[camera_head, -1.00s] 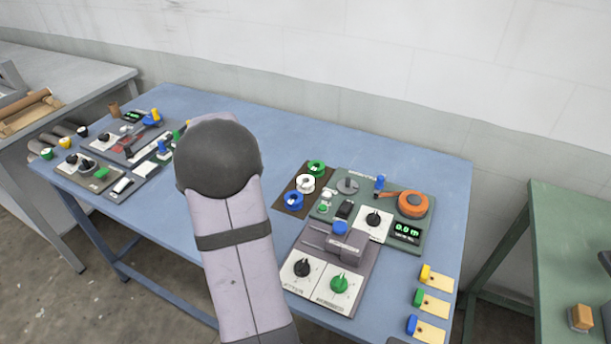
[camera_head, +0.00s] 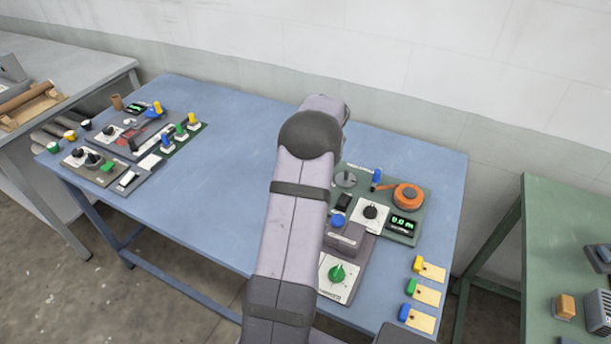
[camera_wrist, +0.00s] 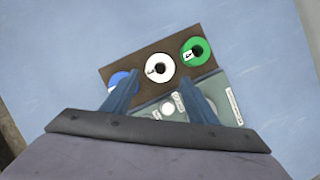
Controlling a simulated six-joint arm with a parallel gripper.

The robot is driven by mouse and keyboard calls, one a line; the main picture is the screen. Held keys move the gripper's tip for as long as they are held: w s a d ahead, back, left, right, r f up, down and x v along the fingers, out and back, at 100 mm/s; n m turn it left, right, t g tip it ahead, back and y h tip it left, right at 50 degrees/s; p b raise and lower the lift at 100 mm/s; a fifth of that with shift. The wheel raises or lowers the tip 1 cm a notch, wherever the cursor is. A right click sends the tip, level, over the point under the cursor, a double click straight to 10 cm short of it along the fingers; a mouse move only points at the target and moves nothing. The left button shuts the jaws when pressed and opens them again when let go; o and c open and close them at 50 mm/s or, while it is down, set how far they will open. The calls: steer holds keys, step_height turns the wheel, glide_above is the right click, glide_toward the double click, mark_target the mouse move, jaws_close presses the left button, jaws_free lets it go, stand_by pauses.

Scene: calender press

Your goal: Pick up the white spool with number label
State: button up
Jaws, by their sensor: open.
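The white spool (camera_wrist: 159,68) with a dark number label stands in the wrist view between a blue spool (camera_wrist: 121,78) and a green spool (camera_wrist: 196,51). All three sit on a dark brown mat (camera_wrist: 128,69). My gripper (camera_wrist: 160,96) shows in the wrist view with its two blue fingers apart and nothing between them. The white spool lies beyond the fingertips, roughly centred between them. The left finger overlaps part of the blue spool. In the head view my arm hides the spools, the mat and the gripper.
A green panel (camera_head: 413,232) with an orange reel (camera_head: 408,196) and knobs lies beside the mat. Coloured tags (camera_head: 428,270) lie at the table's right end. Control panels (camera_head: 135,135) stand at the left. The middle of the blue table (camera_head: 220,190) is clear.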

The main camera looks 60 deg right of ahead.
steer(key=shift+p+x, duration=1.2)
steer(key=shift+x, duration=1.55)
steer(key=shift+s, duration=0.1)
steer(key=c, duration=0.8)
